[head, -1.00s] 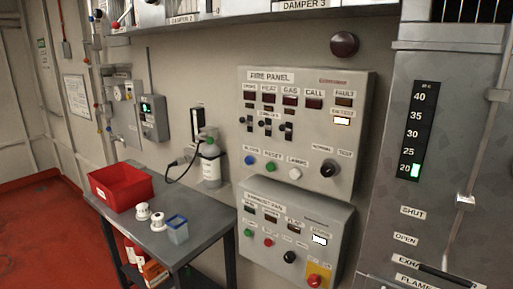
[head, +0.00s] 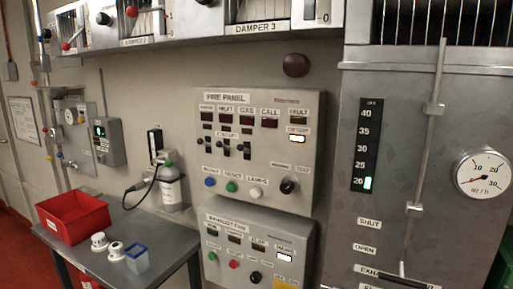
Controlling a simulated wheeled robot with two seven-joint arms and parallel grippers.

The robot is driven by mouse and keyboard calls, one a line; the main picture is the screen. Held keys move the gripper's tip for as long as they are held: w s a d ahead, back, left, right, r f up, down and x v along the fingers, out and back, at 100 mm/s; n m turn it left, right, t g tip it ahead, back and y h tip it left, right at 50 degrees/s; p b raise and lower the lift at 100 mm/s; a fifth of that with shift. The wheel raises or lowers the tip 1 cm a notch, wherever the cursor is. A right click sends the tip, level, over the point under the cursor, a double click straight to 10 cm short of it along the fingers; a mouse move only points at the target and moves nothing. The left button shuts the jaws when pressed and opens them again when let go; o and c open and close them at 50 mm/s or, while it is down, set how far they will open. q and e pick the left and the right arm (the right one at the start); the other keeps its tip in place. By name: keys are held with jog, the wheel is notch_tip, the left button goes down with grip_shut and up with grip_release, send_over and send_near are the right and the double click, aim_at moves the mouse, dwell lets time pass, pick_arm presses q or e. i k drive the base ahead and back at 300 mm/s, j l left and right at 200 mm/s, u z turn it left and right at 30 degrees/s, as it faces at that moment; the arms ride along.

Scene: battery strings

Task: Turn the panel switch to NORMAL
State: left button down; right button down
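The fire panel (head: 258,150) is a grey wall box in the middle of the head view. Its black rotary switch (head: 289,185) is at the lower right of the panel face, with a small label on each side above it. The left label (head: 280,166) appears to read NORMAL and the right label (head: 303,168) appears to read TEST. Which way the knob points is too small to tell for sure. A white lamp (head: 297,139) is lit at the panel's right, under the dark FAULT window (head: 298,118). Neither of my grippers is in view.
Below hangs the exhaust fan panel (head: 257,243), with its own black knob (head: 255,277). A grey cabinet with a gauge (head: 483,172) is at right.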

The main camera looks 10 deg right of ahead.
aim_at(286, 187)
jog(key=z, duration=0.65)
jog(key=k+z, duration=0.45)
jog(key=z, duration=0.2)
jog(key=k+z, duration=0.35)
jog(key=i, duration=0.1)
